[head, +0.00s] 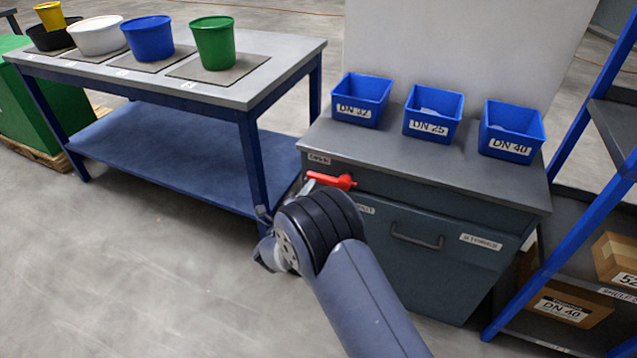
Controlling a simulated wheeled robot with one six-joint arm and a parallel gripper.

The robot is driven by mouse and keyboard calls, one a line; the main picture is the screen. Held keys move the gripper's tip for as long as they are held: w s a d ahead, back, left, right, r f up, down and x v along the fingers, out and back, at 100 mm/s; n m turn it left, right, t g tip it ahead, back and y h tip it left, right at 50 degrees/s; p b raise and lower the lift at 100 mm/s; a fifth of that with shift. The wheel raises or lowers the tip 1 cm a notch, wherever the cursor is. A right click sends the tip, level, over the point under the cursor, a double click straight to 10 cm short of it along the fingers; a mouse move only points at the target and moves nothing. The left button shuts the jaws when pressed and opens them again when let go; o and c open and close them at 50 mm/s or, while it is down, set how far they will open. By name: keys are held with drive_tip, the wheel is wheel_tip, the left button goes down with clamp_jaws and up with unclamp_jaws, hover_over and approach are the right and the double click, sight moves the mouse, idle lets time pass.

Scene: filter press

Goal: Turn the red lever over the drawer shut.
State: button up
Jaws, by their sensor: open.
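The red lever (331,180) sits on the upper left front of the dark grey cabinet (520,197), just under its top. It lies nearly level, pointing right. The drawer (440,262) below it has a dark bar handle and looks closed or nearly so; its left part is hidden behind my arm. My gripper (264,240) is at the left of my arm's end, left of and below the lever in the picture. Only part of it shows; the fingertips are mostly hidden by the wrist. I see nothing held in it, and it appears apart from the lever.
Three blue bins (432,113) stand on the cabinet top. A workbench (290,62) with several buckets stands at the left, its leg close to my gripper. A blue shelf rack (560,235) with boxes stands at the right. The floor at lower left is clear.

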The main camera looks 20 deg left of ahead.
sight(319, 181)
drive_tip(key=w, duration=0.5)
drive_tip(key=shift+w+d, duration=0.2)
drive_tip(key=shift+w, duration=0.15)
drive_tip(key=shift+c, duration=0.4)
clamp_jaws()
